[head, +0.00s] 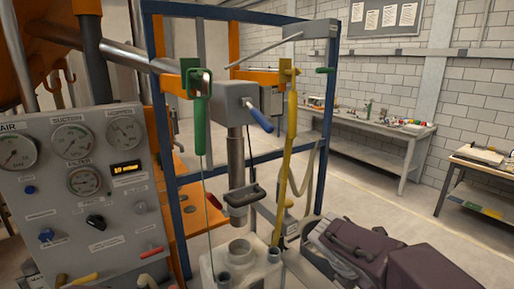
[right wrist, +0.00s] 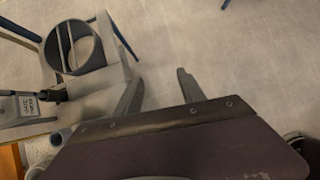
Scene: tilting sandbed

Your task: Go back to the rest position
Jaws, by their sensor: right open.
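My right gripper (right wrist: 159,78) shows in the right wrist view with its two grey fingers spread apart. It is open, and only pale floor shows between the fingers. I cannot make out either gripper in the head view. My left gripper is not in view.
A grey gauge panel (head: 75,205) stands at the left. A blue frame (head: 165,150) carries a green handle (head: 201,125) and yellow lever (head: 291,120).

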